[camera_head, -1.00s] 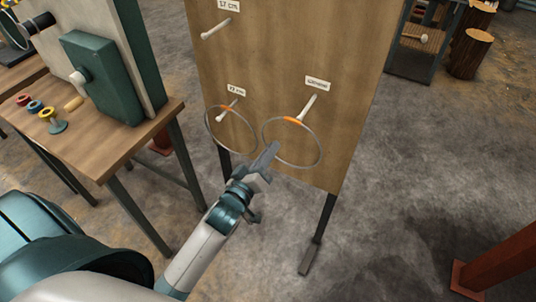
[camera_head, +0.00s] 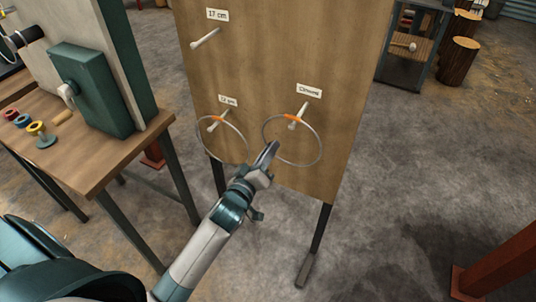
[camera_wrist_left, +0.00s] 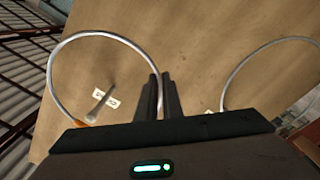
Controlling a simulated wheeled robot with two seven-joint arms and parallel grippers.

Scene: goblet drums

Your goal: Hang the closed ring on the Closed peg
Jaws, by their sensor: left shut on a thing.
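The held thin grey ring with an orange band (camera_head: 296,117) is in front of the board, at the peg under the "Closed" label (camera_head: 309,91). My left gripper (camera_head: 272,147) is shut on this ring's left side. In the head view the orange band crosses the Closed peg (camera_head: 303,111), whose tip shows just below it. I cannot tell whether the band rests on the peg. In the left wrist view the held ring (camera_wrist_left: 52,75) runs into the shut fingers (camera_wrist_left: 160,92), and the peg (camera_wrist_left: 99,103) shows inside its outline. My right gripper is out of view.
A second ring (camera_head: 246,147) with an orange band is at the 12 cm peg (camera_head: 217,119), close left of my gripper. The 17 cm peg (camera_head: 205,38) above is bare. A workbench (camera_head: 95,160) with spools stands left.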

